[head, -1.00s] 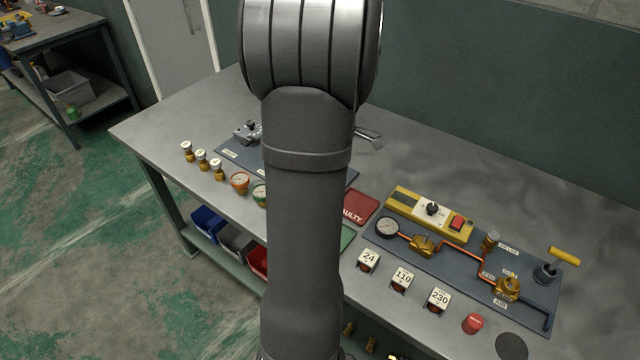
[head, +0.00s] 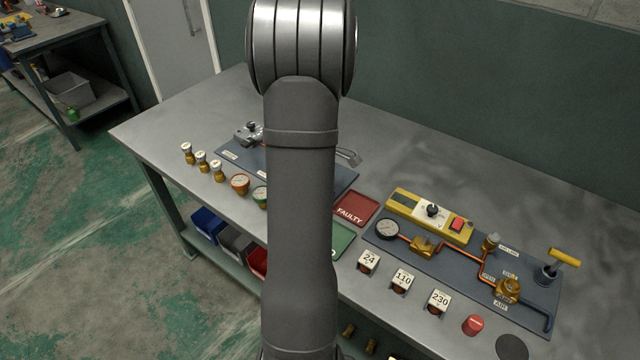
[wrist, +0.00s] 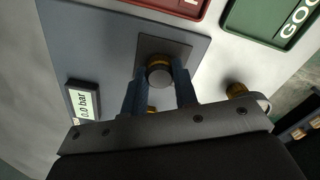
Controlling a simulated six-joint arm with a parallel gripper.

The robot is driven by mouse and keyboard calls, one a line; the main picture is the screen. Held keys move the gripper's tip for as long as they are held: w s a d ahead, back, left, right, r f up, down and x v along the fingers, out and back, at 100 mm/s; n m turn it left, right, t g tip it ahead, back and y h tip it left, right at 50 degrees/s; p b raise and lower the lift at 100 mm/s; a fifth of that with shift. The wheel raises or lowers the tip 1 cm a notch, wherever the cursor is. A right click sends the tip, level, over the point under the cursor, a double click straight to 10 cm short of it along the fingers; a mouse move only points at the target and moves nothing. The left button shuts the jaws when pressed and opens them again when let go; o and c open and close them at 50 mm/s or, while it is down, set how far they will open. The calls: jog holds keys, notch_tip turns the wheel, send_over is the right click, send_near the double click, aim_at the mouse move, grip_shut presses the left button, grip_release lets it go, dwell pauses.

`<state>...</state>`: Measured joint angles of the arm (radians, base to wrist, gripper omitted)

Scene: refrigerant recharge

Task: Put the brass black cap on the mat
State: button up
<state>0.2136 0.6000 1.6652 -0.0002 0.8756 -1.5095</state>
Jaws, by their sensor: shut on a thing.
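In the wrist view my gripper (wrist: 159,86) has its two blue fingers closed on the sides of a round cap (wrist: 159,72) with a dark grey top and a brass-coloured rim. The cap is over a dark square plate (wrist: 180,50) on the blue-grey board; I cannot tell whether it touches the plate. In the head view my arm hides the gripper and the cap. A round black mat (head: 512,347) lies bare at the bench's front right edge.
A red FAULTY tray (head: 357,207) and a green tray (head: 342,240) lie mid-bench. To the right are a board with a gauge (head: 388,229), copper pipe and yellow-handled valve (head: 563,257), numbered blocks (head: 402,279) and a red cap (head: 473,324). Small brass fittings (head: 202,160) stand at left.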

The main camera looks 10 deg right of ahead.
jog(key=shift+f, duration=0.2)
jog(key=o, duration=0.9)
jog(key=shift+o, duration=0.2)
jog(key=shift+r, duration=0.15)
notch_tip(320, 180, up, 12)
